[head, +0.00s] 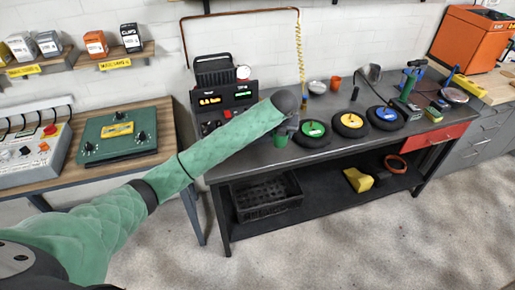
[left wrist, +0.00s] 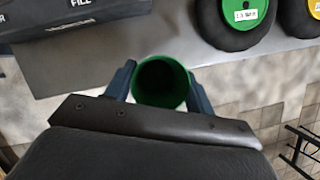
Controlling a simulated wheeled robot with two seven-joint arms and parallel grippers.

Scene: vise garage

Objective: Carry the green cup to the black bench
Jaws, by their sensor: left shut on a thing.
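The green cup (left wrist: 161,82) is between the two fingers of my left gripper (left wrist: 160,85), and its open mouth faces the wrist camera. In the head view the cup (head: 281,141) is a small green shape below the end of my left arm, partly covered by the gripper (head: 286,130). It is at the front edge of the black bench (head: 262,160). In the left wrist view the cup overlaps the bench's front edge, with floor showing beside it. I cannot tell whether it touches the bench top. My right gripper is out of view.
Black wheels with green (head: 313,129), yellow (head: 351,121) and blue (head: 387,114) centres stand along the bench top, right of the cup. A black control box (head: 222,106) stands to its left. A white bowl (head: 317,87) and orange cup (head: 335,83) are farther back. A black crate (head: 266,198) is below.

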